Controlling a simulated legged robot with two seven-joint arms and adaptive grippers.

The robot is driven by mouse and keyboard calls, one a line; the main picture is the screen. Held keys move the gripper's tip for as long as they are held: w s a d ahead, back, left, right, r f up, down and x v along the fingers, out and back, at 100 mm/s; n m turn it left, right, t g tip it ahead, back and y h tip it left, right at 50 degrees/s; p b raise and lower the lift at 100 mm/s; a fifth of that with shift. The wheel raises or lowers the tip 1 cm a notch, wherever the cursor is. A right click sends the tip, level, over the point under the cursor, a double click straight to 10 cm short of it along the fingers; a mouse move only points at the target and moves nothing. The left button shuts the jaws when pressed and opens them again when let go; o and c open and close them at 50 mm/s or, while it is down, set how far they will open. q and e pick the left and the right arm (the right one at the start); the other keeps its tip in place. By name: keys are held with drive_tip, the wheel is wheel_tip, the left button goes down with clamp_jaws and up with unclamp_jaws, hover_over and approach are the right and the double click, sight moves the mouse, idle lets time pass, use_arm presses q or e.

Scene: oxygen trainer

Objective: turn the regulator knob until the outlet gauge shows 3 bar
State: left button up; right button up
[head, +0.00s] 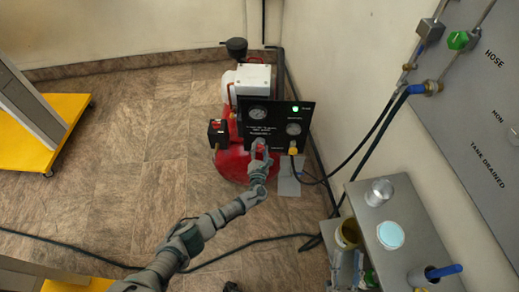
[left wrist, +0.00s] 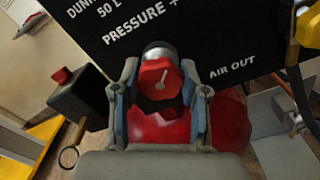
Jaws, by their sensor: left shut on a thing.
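The red regulator knob (left wrist: 158,76), with a white pointer line, sits on a metal stem on the front of the black panel (left wrist: 95,38). My left gripper (left wrist: 160,86) has its two fingers on either side of the knob and is shut on it. In the head view my left gripper (head: 260,150) reaches the lower part of the panel and largely hides the knob. Two round gauges show on the panel, an upper left gauge (head: 257,112) and a lower right gauge (head: 294,129). Their needles are too small to read. My right gripper is not in view.
The red compressor tank (head: 232,166) stands behind the panel by the wall. A black switch box with a red button (head: 217,130) is at its left. A yellow fitting (head: 293,151) with a black hose is at the right. A grey bench (head: 405,215) stands further right.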

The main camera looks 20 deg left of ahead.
use_arm(q)
drive_tip(key=shift+r, duration=0.1)
drive_tip(key=shift+d, duration=0.1)
drive_tip(key=o, duration=1.1)
drive_tip(key=shift+w, duration=0.1)
drive_tip(key=shift+o, duration=0.2)
drive_tip(key=shift+s, duration=0.25)
drive_tip(key=shift+s+d+f, duration=0.15)
drive_tip(key=shift+s+f, duration=0.05)
drive_tip(key=shift+s, duration=0.15)
drive_tip(key=v, duration=1)
drive_tip(key=shift+s, duration=0.4)
